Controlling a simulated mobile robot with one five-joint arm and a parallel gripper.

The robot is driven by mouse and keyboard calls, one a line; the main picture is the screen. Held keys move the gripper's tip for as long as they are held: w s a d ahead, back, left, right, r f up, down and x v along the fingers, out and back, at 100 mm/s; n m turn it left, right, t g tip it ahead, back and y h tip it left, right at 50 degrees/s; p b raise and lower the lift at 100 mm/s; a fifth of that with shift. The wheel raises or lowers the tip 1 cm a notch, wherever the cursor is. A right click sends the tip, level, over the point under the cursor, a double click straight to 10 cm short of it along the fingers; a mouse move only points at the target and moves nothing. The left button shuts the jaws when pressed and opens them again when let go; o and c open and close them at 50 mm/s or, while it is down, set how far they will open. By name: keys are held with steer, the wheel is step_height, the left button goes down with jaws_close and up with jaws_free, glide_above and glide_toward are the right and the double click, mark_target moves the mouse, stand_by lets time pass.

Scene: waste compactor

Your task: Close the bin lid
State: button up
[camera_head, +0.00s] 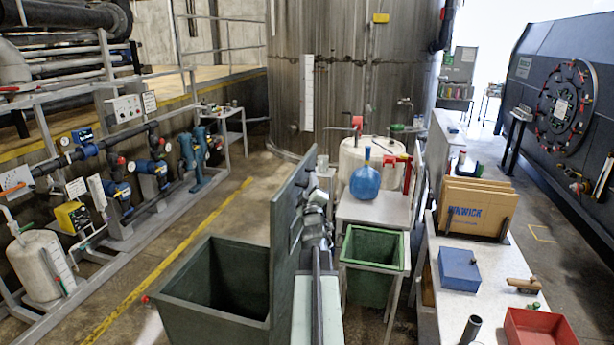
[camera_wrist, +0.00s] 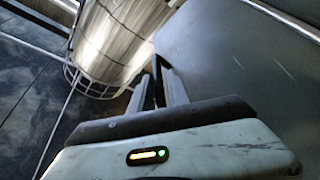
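The dark green-grey bin (camera_head: 215,325) stands at the lower middle of the head view, with its mouth uncovered. Its flat lid (camera_head: 286,235) stands up nearly vertical along the bin's right side. My arm reaches forward just right of the lid, on its outer face. My gripper (camera_head: 306,184) is near the lid's upper part, small and partly hidden in the head view. In the wrist view, my gripper (camera_wrist: 156,74) shows two fingers with a narrow gap and nothing seen between them. A grey panel (camera_wrist: 235,75), seemingly the lid, fills the right side. I cannot tell whether they touch.
A green bin (camera_head: 370,288) and a table with a blue flask (camera_head: 365,182) stand close to the right. Floor left of the bin is clear up to the pipework.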

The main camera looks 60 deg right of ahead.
steer(key=shift+x, duration=0.9)
steer(key=shift+s, duration=0.15)
jaws_close()
stand_by(0.6)
